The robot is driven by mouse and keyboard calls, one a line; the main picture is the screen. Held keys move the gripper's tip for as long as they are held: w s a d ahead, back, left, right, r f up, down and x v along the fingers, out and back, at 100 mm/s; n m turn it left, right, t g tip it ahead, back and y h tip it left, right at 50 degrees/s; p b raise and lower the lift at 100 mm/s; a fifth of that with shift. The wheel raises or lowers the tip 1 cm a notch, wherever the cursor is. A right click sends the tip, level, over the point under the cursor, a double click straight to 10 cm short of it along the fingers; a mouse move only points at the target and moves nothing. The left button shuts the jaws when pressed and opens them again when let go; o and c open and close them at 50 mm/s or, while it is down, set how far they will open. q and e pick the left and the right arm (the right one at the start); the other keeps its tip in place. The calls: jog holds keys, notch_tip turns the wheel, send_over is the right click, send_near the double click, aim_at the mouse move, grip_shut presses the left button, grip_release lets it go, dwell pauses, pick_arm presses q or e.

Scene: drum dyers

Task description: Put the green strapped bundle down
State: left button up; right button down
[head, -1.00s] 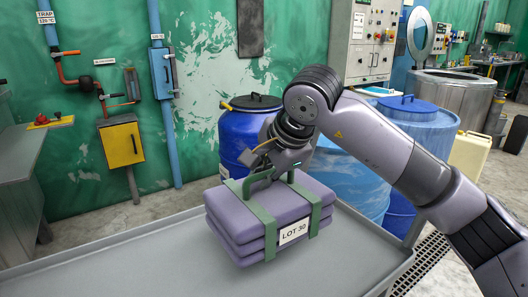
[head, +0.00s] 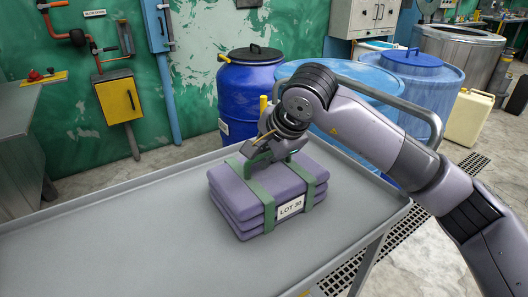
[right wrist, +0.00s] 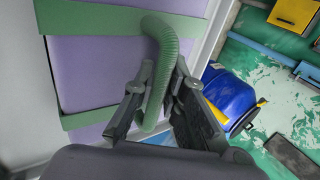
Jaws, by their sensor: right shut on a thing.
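The bundle (head: 262,200) is a stack of purple folded pieces held by green straps, with a white "LOT 30" label on its front. It is at the right part of the grey cart top (head: 110,235); I cannot tell whether its underside touches the surface. My right gripper (head: 268,150) is above it, shut on its green handle. The right wrist view shows the fingers (right wrist: 158,108) around the green ribbed handle (right wrist: 160,65), with the purple bundle (right wrist: 95,70) beyond. My left gripper is not in view.
A blue drum (head: 250,95) stands behind the cart, and blue tubs (head: 420,75) stand behind my right arm. A cream canister (head: 468,117) is at the far right. The cart top left of the bundle is clear. A raised rim (head: 140,175) runs along its back edge.

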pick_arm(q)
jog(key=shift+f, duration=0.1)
pick_arm(e)
jog(key=shift+r, duration=0.1)
jog(key=c, duration=2)
grip_release()
jog(key=shift+c, duration=0.2)
jog(key=o, duration=0.4)
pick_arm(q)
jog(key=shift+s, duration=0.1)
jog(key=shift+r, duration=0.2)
pick_arm(e)
jog(key=shift+s+d+r, duration=0.1)
jog(key=shift+r, duration=0.05)
pick_arm(q)
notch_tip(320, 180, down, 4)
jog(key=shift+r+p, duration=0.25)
jog(key=shift+p, duration=0.2)
pick_arm(e)
jog(key=v, duration=1.1)
jog(key=shift+s+r, duration=0.15)
jog(key=shift+r, duration=0.1)
